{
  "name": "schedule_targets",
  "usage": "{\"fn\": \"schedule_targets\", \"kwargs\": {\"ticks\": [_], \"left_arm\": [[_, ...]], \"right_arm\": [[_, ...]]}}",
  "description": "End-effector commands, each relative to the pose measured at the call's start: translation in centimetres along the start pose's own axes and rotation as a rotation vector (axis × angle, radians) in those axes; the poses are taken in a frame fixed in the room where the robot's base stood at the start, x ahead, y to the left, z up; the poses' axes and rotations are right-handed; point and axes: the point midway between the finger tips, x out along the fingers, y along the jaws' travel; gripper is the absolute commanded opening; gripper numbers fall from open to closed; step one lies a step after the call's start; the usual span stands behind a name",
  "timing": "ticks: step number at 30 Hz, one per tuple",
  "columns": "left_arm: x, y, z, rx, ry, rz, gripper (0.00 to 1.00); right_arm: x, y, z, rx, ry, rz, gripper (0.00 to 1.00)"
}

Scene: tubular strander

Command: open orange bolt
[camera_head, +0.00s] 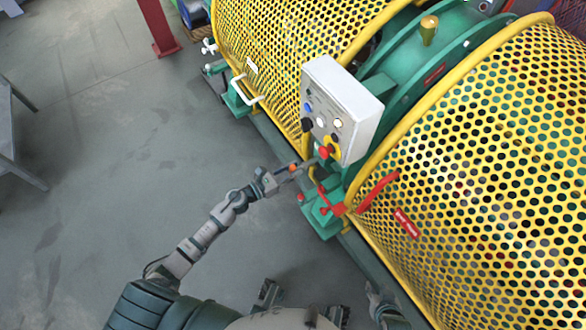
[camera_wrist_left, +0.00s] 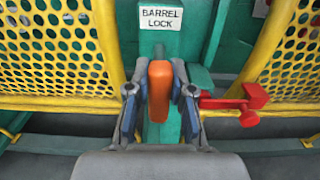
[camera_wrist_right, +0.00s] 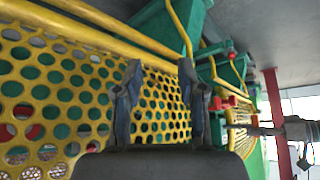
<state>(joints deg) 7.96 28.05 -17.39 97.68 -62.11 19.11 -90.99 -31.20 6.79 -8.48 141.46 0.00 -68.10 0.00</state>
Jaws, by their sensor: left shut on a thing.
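The orange bolt (camera_wrist_left: 160,85) stands out from the green machine frame below a "BARREL LOCK" label (camera_wrist_left: 161,18) in the left wrist view. In the head view its end (camera_head: 293,167) shows as a small orange spot beside the control box. My left gripper (camera_wrist_left: 157,100) has one finger on each side of the bolt and is shut on it; in the head view it reaches in from the left (camera_head: 287,172). My right gripper (camera_wrist_right: 159,80) is open and empty, with its fingers apart in front of the yellow mesh. In the head view it is low, near the bottom edge (camera_head: 373,293).
A grey control box (camera_head: 340,95) with several buttons stands above the bolt. Yellow perforated guards (camera_head: 480,150) flank it on both sides. A red handle (camera_head: 377,192) and a red clamp (camera_wrist_left: 240,104) are just right of the bolt.

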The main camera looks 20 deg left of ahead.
Motion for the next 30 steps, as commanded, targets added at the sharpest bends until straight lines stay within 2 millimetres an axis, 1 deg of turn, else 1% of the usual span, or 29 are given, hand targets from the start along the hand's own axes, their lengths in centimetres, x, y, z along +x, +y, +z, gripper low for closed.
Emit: {"fn": "schedule_targets", "kwargs": {"ticks": [3,7,13,14,15,16,17,26,29,30], "left_arm": [[0.2,0.1,0.0,0.0,0.0,0.002,0.0],[0.7,0.2,0.0,-0.001,-0.001,0.004,0.0],[0.6,0.2,0.1,-0.001,-0.001,0.005,0.0],[0.6,0.2,0.1,-0.001,-0.001,0.005,0.29],[0.6,0.2,0.1,-0.001,-0.001,0.005,0.39],[0.6,0.2,0.1,-0.001,-0.001,0.005,0.46],[0.6,0.2,0.1,-0.001,-0.001,0.004,0.48],[0.4,0.1,0.0,-0.001,0.0,0.002,0.48],[-0.5,0.1,-0.1,-0.001,0.001,0.001,0.48],[-1.1,0.1,-0.1,-0.001,0.002,0.003,0.48]], "right_arm": [[0.1,0.0,0.0,-0.001,0.004,0.0,0.4],[0.5,-0.1,-1.2,-0.001,0.065,-0.003,0.4],[0.3,-0.2,-1.2,0.0,0.062,-0.004,0.4],[0.3,-0.2,-1.2,0.0,0.062,-0.004,0.4],[0.3,-0.2,-1.2,0.0,0.061,-0.004,0.4],[0.4,-0.2,-1.2,0.0,0.06,-0.004,0.4],[0.4,-0.2,-1.2,0.0,0.06,-0.004,0.4],[0.3,-0.2,-1.1,0.001,0.059,-0.005,0.4],[0.3,-0.2,-1.1,0.001,0.06,-0.005,0.4],[0.3,-0.2,-1.1,0.001,0.06,-0.005,0.4]]}}
